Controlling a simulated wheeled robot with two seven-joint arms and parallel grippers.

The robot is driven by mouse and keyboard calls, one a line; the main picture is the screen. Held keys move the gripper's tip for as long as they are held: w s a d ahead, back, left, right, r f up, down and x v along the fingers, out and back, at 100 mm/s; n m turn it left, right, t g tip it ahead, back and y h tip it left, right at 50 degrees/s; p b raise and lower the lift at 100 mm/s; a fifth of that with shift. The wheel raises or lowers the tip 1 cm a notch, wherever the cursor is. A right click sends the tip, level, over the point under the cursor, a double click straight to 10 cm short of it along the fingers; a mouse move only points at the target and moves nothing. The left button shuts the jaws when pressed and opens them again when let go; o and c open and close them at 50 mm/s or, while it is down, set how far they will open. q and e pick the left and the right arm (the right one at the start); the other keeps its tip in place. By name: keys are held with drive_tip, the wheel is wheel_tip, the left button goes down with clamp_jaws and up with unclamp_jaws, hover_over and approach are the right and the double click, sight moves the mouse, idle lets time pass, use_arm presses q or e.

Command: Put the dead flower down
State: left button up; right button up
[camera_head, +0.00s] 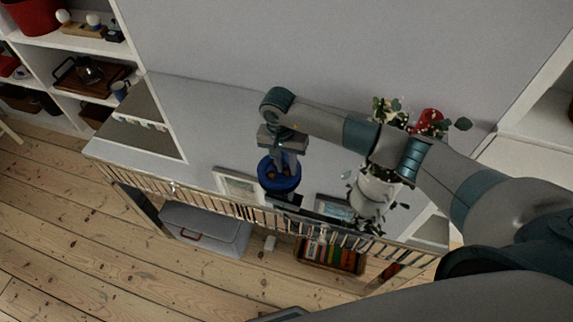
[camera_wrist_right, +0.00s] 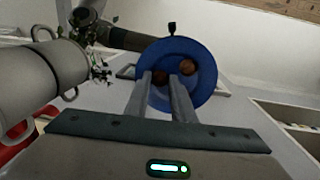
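My right gripper (camera_head: 285,160) reaches down over a round blue dish (camera_head: 279,184) near the front edge of the white top. In the right wrist view its two fingers (camera_wrist_right: 166,80) stand apart in front of the blue dish (camera_wrist_right: 205,85). Brown roundish items (camera_wrist_right: 187,67) lie in the dish, one showing between the fingertips; contact cannot be told. I cannot make out a dead flower clearly. A white vase (camera_head: 374,190) with leafy stems stands to the right, partly hidden by my right arm. My left gripper is not in view.
Picture frames (camera_head: 238,186) lie beside the blue dish. Red flowers (camera_head: 429,120) and leaves rise behind my arm. A slatted rail runs along the front edge, above a grey case (camera_head: 206,228) and a box of books (camera_head: 330,255).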

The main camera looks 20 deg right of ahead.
drive_tip(key=shift+r, duration=0.15)
drive_tip(key=shift+r+b, duration=0.3)
drive_tip(key=shift+r, duration=0.2)
wheel_tip(320, 180, up, 11)
drive_tip(key=b, duration=0.4)
drive_tip(key=shift+w+a, duration=0.25)
drive_tip(key=shift+a, duration=0.15)
drive_tip(key=shift+f, duration=0.1)
